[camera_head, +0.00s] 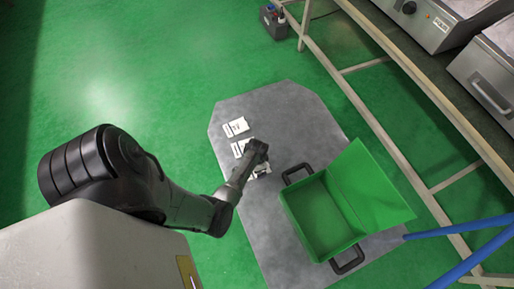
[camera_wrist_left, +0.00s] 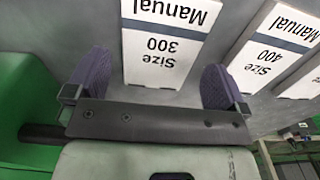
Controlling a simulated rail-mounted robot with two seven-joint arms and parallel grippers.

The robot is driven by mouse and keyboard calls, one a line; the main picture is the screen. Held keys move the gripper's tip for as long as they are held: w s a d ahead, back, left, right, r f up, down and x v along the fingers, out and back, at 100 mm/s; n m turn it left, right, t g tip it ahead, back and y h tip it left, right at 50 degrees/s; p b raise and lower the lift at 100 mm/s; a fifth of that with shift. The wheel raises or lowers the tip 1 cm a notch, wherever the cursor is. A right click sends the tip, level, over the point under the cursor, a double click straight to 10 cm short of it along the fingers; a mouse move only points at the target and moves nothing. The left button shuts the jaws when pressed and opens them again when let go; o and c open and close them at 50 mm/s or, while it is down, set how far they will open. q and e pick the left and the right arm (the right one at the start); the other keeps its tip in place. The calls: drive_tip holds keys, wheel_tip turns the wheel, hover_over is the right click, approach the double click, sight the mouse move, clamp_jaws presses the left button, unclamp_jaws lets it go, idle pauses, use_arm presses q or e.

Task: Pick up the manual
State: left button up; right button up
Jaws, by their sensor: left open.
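A white manual marked "Size 300" (camera_wrist_left: 163,45) lies on a grey surface in the left wrist view, upside down to me. My left gripper (camera_wrist_left: 155,84) is open, its two purple pads on either side of this manual's near end. A gap shows beside the manual; no grip is visible. A second manual marked "Size 400" (camera_wrist_left: 268,42) lies to its right. In the head view my left gripper (camera_head: 258,149) is above the white manuals, partly hiding them; the farthest manual (camera_head: 236,127) is clear. My right gripper is out of view.
The grey platform (camera_head: 290,105) stands on a green floor. An open green box (camera_head: 322,215) with black handles sits right of the gripper. A beige frame (camera_head: 400,150) and metal units (camera_head: 440,20) are at the right. Blue bars (camera_head: 465,229) cross the lower right.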

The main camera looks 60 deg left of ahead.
use_arm(q)
wheel_tip(320, 180, down, 3)
drive_tip(key=shift+r+b, duration=0.1)
drive_tip(key=shift+b, duration=0.75)
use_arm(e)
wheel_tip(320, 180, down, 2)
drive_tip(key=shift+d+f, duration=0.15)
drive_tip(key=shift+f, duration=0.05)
use_arm(q)
drive_tip(key=shift+c, duration=0.2)
drive_tip(key=c, duration=0.7)
